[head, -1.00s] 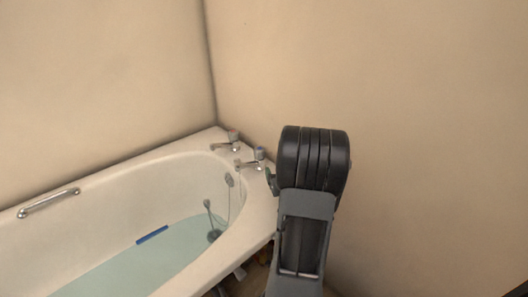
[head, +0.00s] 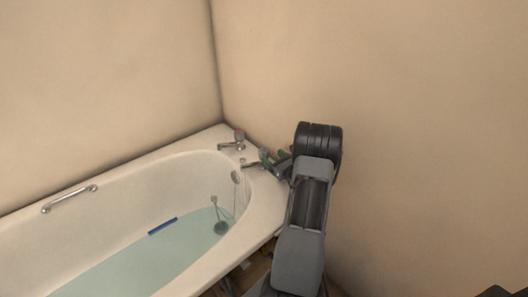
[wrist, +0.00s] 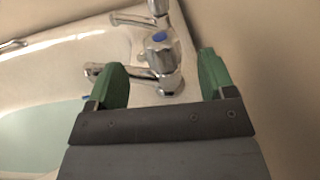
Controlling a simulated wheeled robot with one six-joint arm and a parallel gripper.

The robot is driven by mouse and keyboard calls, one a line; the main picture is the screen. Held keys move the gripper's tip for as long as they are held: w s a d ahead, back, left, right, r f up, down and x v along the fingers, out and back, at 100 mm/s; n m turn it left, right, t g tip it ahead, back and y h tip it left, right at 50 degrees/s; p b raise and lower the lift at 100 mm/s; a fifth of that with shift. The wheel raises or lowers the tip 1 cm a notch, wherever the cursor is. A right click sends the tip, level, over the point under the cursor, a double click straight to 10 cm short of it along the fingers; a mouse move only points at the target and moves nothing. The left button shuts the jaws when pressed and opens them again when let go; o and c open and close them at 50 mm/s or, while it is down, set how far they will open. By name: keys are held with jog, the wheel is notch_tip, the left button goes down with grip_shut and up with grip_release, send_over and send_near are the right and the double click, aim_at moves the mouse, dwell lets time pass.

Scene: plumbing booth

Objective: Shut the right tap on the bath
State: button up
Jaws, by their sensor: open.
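The right tap (head: 262,155) is the nearer of two chrome taps on the bath's rim at its tap end. In the wrist view this tap (wrist: 162,62) has a blue mark on its knob and a spout pointing left. My gripper (head: 275,156) is at the right tap in the head view, partly hidden by my arm. In the wrist view my gripper (wrist: 163,78) is open, its two green fingers on either side of the tap with visible gaps. Whether water runs from the spout is unclear.
The other tap (head: 238,138) stands farther back on the rim. The white bath (head: 262,205) holds water, with a blue object (head: 162,226) by its far side. A grab rail (head: 70,198) is on the far rim. A bare wall (head: 420,130) rises close on the right.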

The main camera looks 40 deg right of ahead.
aim_at(265, 154)
jog(key=w, duration=0.6)
jog(key=shift+w+d+b, duration=0.15)
jog(key=shift+w+b, duration=0.2)
jog(key=shift+b, duration=0.05)
jog(key=shift+c, duration=0.2)
jog(key=c, duration=0.9)
jog(key=shift+m+g+h+b, duration=0.3)
jog(key=shift+m+h+b, duration=0.75)
jog(key=shift+h, duration=0.65)
jog(key=shift+r+m+g+h+b, duration=0.1)
jog(key=shift+m+g+h+b, duration=0.4)
jog(key=shift+m+h, duration=0.9)
jog(key=shift+n, duration=0.25)
jog(key=o, duration=0.9)
jog(key=shift+o, duration=0.2)
